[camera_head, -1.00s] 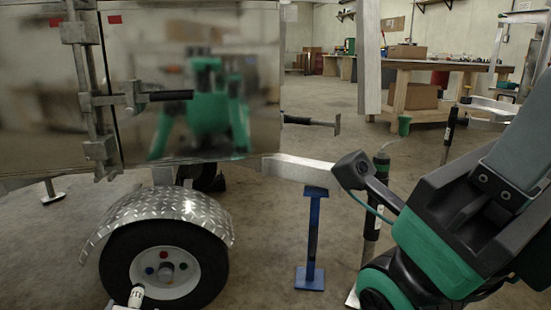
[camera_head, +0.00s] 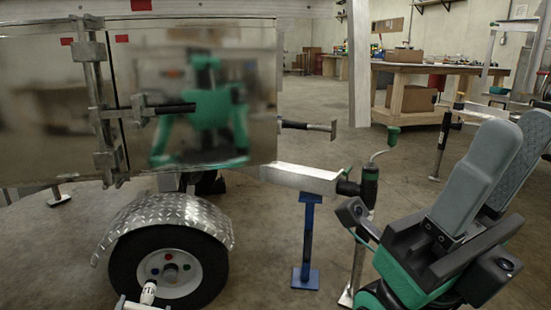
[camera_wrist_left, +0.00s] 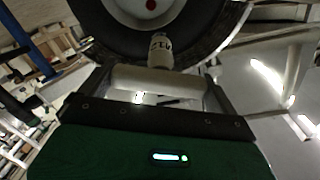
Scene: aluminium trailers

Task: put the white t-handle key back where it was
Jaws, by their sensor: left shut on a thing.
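The white t-handle key (camera_head: 148,292) shows at the bottom left of the head view, in front of the lower left of the trailer wheel (camera_head: 125,262). In the left wrist view, its pale crossbar (camera_wrist_left: 155,80) lies between the fingers of my left gripper (camera_wrist_left: 157,86), shut on it. The key's lettered stem (camera_wrist_left: 160,50) points to the wheel; whether its tip touches a nut is unclear. The wheel's pale rim has red, blue and green marks (camera_head: 170,274).
A treadplate fender (camera_head: 170,212) arches over the wheel. A latch handle (camera_head: 165,108) sticks out from the trailer wall above. A blue stand (camera_head: 307,240) is under the drawbar (camera_head: 297,177), with a jack (camera_head: 366,205) beside it. The floor between wheel and stand is clear.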

